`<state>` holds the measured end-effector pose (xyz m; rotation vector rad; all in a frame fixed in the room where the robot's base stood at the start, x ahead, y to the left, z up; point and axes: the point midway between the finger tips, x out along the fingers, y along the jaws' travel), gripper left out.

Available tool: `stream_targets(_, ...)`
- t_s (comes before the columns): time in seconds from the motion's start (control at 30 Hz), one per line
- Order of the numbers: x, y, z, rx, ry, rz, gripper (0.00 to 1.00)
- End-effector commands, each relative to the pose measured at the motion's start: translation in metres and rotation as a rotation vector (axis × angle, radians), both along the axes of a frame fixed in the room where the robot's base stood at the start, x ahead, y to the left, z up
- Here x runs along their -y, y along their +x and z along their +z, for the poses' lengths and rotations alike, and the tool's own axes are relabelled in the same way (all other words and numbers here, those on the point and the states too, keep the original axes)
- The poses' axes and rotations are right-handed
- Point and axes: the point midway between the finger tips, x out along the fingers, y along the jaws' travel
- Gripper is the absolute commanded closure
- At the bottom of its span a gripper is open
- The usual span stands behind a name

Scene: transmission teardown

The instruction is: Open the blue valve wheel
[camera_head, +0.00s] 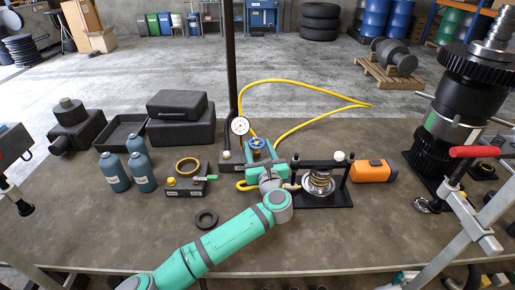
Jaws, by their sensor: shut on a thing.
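My teal arm reaches in from the lower front. My gripper (259,150) is at the pump block, shut on the blue valve wheel from the near side. Its fingertips are small and partly hidden, so the exact contact is hard to see. The wheel's turn angle cannot be told.
A black press frame with a metal bearing (319,183) stands close right of my gripper, then an orange box (373,171). A yellow hose (310,86) loops behind the pump. A brass-ringed block (186,178) and a loose black ring (206,220) lie left.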

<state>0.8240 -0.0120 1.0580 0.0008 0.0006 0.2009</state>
Motion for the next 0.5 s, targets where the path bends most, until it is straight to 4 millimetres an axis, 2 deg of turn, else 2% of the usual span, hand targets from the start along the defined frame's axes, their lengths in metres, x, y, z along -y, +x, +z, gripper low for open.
stream_targets(0.33,-0.0004,0.0005,-0.0003,-0.001,0.000,0.008,0.73)
stream_targets(0.37,0.0000,0.0006,-0.0003,-0.001,0.000,0.008,0.43)
stream_targets(0.4,0.0006,0.0005,-0.0002,0.000,0.000,0.007,0.34)
stream_targets(0.5,0.0024,0.0005,0.0001,0.000,0.000,0.005,0.31)
